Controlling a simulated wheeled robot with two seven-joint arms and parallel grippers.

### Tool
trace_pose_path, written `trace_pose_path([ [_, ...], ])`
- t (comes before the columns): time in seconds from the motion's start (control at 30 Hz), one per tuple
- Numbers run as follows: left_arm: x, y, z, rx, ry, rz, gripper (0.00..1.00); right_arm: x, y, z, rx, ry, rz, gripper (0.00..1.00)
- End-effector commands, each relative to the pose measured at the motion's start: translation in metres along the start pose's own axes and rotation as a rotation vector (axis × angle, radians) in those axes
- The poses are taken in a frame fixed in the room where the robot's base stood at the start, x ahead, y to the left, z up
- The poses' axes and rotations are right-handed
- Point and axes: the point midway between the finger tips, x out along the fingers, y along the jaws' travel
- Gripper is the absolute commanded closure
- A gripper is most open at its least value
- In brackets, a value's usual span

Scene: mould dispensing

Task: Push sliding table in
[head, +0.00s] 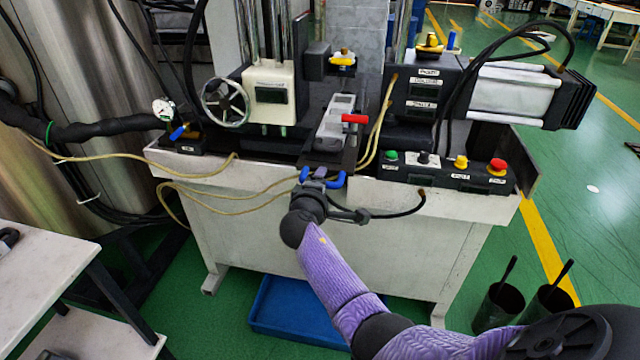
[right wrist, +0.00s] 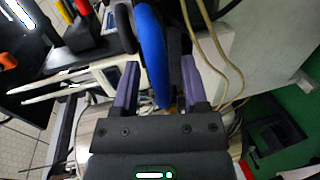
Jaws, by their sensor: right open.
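The sliding table (head: 318,159) is a dark plate at the middle front of the machine, carrying a grey metal block with a red handle (head: 354,118). A blue handle (head: 337,181) is at its front edge; it also shows in the right wrist view (right wrist: 152,50). My right gripper (head: 320,174) is at this handle, covering its middle in the head view. In the right wrist view my right gripper (right wrist: 158,78) is open, with the blue handle between its purple fingers. Contact with the handle is unclear. My left gripper is not in view.
A control box (head: 447,172) with coloured buttons is on the machine's right ledge. A handwheel (head: 225,102) is at its left. Beige hoses (head: 215,205) hang across the front. A blue tray (head: 290,322) lies on the floor below. A white table (head: 45,262) is at the left.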

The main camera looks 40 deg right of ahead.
Motion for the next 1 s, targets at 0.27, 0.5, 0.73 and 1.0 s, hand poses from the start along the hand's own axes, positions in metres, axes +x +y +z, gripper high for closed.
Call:
trace_pose_path([
  [0.27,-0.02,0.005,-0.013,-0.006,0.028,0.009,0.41,-0.04,0.004,0.0,0.001,0.002,0.0,0.43],
  [0.5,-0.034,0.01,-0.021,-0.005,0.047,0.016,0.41,-0.09,0.002,0.0,0.001,0.002,-0.001,0.43],
  [0.73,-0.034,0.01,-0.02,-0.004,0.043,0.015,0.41,-0.1,0.0,0.0,0.0,0.0,0.0,0.43],
  [1.0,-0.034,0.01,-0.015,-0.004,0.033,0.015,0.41,-0.101,-0.001,-0.004,-0.007,0.022,-0.004,0.43],
])
